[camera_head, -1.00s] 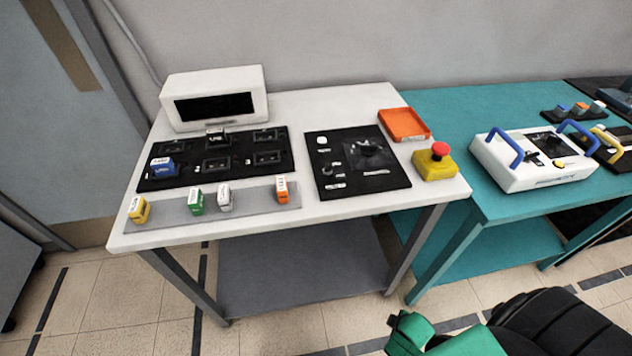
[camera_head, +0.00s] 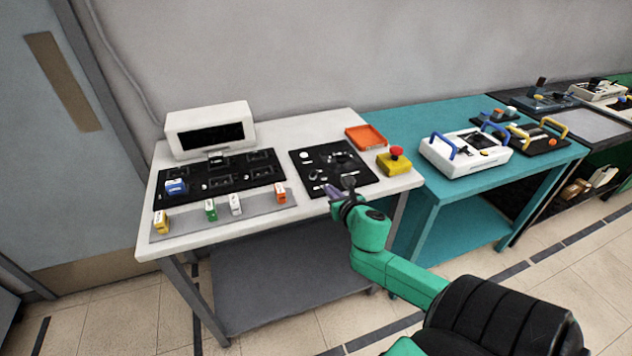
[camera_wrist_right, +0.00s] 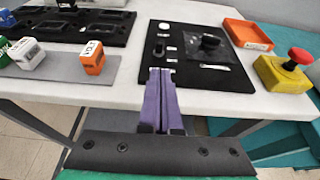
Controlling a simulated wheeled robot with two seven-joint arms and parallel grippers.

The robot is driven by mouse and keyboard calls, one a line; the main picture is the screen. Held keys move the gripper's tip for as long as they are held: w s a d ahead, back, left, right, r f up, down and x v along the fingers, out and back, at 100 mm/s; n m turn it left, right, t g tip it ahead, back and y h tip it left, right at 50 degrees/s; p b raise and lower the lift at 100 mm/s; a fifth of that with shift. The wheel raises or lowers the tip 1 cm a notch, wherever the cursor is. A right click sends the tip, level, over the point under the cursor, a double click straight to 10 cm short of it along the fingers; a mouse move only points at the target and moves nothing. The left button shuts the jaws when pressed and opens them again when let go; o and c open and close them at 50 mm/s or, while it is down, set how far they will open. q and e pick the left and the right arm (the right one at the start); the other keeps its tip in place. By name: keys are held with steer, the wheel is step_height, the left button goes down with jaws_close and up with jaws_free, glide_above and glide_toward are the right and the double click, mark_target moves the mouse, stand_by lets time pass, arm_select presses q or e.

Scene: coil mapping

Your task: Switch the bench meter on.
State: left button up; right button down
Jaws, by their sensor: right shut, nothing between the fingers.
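A white box with a dark screen (camera_head: 211,115), which looks like the bench meter, stands at the back left of the white table; its screen shows no lit reading. A black control panel (camera_head: 362,181) lies right of centre. In the right wrist view the panel (camera_wrist_right: 240,83) carries a round white button (camera_wrist_right: 164,26), small switches or fittings in a column, and a black knob (camera_wrist_right: 210,42). My right gripper (camera_head: 332,191) is at the panel's front edge. In the wrist view its purple fingers (camera_wrist_right: 161,73) are together and empty, pointing at the panel's front left. Contact cannot be told. My left gripper is out of view.
A black slotted board (camera_head: 218,187) with a blue block (camera_head: 176,187) lies left. A grey strip (camera_head: 187,219) holds several coloured blocks. An orange tray (camera_head: 366,138) and a yellow box with a red button (camera_head: 395,161) sit right. A teal table (camera_head: 403,117) adjoins.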

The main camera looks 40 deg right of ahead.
glide_toward(314, 175)
steer(key=x, duration=0.6)
steer(key=shift+f, duration=0.15)
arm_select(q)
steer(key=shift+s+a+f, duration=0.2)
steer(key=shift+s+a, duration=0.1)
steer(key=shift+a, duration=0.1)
arm_select(e)
steer(key=shift+s, duration=0.1)
